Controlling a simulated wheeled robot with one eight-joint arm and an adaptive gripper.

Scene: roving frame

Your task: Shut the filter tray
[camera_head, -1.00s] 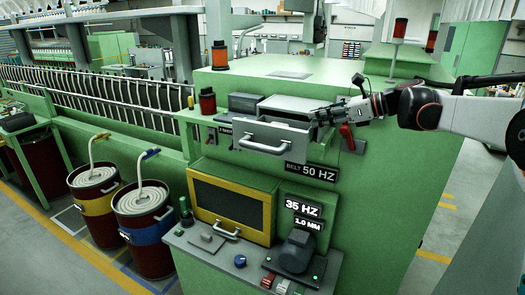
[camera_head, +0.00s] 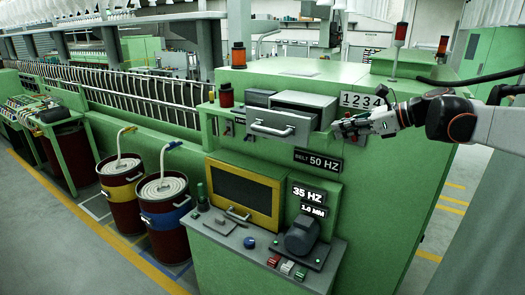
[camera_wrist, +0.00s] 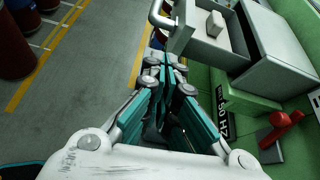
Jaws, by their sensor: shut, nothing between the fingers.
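The filter tray (camera_head: 283,127), a grey drawer with a pale bar handle (camera_head: 270,129), stands pulled out of its grey housing (camera_head: 305,101) on the green machine. In the wrist view the open tray (camera_wrist: 187,37) is at the top, with a small pale block (camera_wrist: 215,24) inside. Its handle (camera_wrist: 158,14) is at the upper left of the tray. My gripper (camera_head: 336,129) is beside the tray's right side. In the wrist view my gripper (camera_wrist: 166,62) is shut and empty, its tips just below the tray's front corner; contact cannot be told.
A red lever (camera_wrist: 281,130) sticks out from the green machine wall at the right of the wrist view. A console with a yellow-framed screen (camera_head: 236,195) juts out below the tray. Two drums (camera_head: 166,205) stand at the left. Floor is free in front.

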